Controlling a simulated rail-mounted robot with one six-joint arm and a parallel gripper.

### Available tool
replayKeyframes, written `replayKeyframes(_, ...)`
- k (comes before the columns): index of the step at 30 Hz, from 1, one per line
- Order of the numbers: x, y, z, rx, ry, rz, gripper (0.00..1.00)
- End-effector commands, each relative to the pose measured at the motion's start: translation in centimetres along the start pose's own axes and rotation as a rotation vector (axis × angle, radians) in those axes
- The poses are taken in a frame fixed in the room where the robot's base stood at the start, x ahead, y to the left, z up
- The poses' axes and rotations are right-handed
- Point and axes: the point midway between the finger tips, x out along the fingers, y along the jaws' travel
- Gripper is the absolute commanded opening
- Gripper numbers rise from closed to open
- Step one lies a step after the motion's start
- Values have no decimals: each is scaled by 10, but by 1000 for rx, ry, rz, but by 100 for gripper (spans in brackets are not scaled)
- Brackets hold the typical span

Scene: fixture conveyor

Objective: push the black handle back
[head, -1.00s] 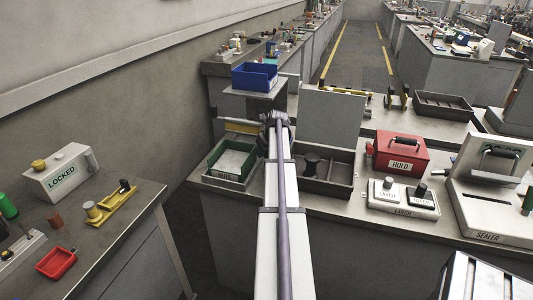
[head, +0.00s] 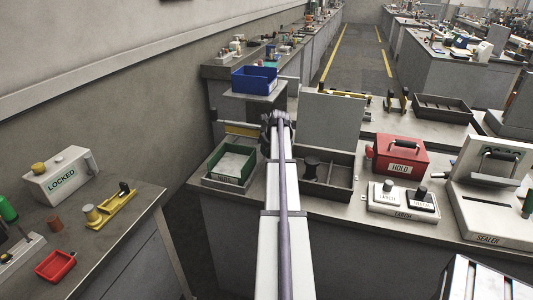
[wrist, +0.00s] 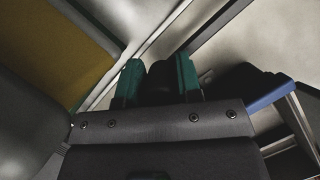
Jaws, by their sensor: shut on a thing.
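A black handle (wrist: 160,82) shows as a dark rounded piece between the two teal fingertips of my gripper (wrist: 159,76) in the wrist view. The fingers are shut on it, one on each side. In the head view my gripper (head: 276,119) is at the far end of my outstretched arm, behind the green bin and in front of the raised shelf. The fingertips and the handle are hidden there by my own arm. What the handle is fixed to cannot be made out.
A yellow bar (head: 240,129) lies left of my gripper. A green bin (head: 207,182) and dark tray (head: 345,196) flank my arm. A blue bin (head: 254,88) stands on the shelf behind. A grey upright panel (head: 335,118) stands to the right, close by.

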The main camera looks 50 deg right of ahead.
Motion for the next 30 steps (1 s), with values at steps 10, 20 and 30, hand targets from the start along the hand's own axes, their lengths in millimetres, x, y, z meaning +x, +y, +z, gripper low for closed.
replayKeyframes(10,14,-50,34,1,-2,-2,0)
replayKeyframes(20,13,-51,34,1,-4,-3,42)
replayKeyframes(30,13,-49,33,0,-1,-1,58)
